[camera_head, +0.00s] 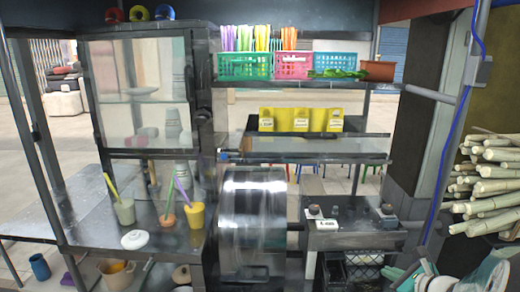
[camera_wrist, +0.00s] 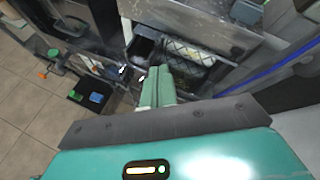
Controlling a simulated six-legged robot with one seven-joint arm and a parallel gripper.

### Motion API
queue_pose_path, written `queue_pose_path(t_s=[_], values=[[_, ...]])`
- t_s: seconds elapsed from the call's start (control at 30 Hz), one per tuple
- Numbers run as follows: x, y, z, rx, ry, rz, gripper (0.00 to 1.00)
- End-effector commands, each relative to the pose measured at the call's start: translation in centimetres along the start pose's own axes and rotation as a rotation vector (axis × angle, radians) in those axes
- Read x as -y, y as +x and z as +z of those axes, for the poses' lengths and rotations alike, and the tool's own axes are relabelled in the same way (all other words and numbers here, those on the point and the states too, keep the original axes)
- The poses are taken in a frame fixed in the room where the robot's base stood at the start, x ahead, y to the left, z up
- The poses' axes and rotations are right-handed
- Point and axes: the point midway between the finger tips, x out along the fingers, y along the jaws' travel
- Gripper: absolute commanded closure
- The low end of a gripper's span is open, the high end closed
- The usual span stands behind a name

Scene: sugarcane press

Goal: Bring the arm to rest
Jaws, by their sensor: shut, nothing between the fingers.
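My gripper shows in the wrist view (camera_wrist: 157,72) with its two pale green fingers side by side, shut and empty. It points towards the dark lower part of the press stand. In the head view my teal and white arm shows at the bottom right corner, with the gripper end (camera_head: 398,274) low in front of a crate below the control counter. The fingers look apart from the stand, but the exact gap cannot be told. The sugarcane press, with its shiny metal drum (camera_head: 252,215), stands in the middle of the head view.
Stacked sugarcane stalks (camera_head: 490,180) lie at the right, beside a dark post. The control counter (camera_head: 350,240) stands above a crate (camera_head: 362,268). Cups with straws (camera_head: 124,210) stand on the left shelf. Coloured baskets (camera_head: 245,66) sit on the upper shelf. Tiled floor shows at left in the wrist view.

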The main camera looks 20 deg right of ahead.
Motion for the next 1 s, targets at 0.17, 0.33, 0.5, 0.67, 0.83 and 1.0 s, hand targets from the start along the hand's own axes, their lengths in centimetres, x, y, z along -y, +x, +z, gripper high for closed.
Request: queue_pose_path(t_s=[0.17,0.33,0.5,0.67,0.83,1.0], values=[[-8.4,1.3,6.2,-0.022,-0.44,0.248,1.0],[-15.5,0.3,9.8,-0.021,-0.851,0.447,1.0],[-21.2,-2.0,12.0,-0.001,-1.262,0.609,1.0],[-25.3,-4.8,13.3,0.03,-1.65,0.725,1.0],[-28.0,-8.1,14.2,0.07,-2.059,0.8,1.0],[-29.2,-11.0,14.9,0.104,-2.429,0.819,1.0]])
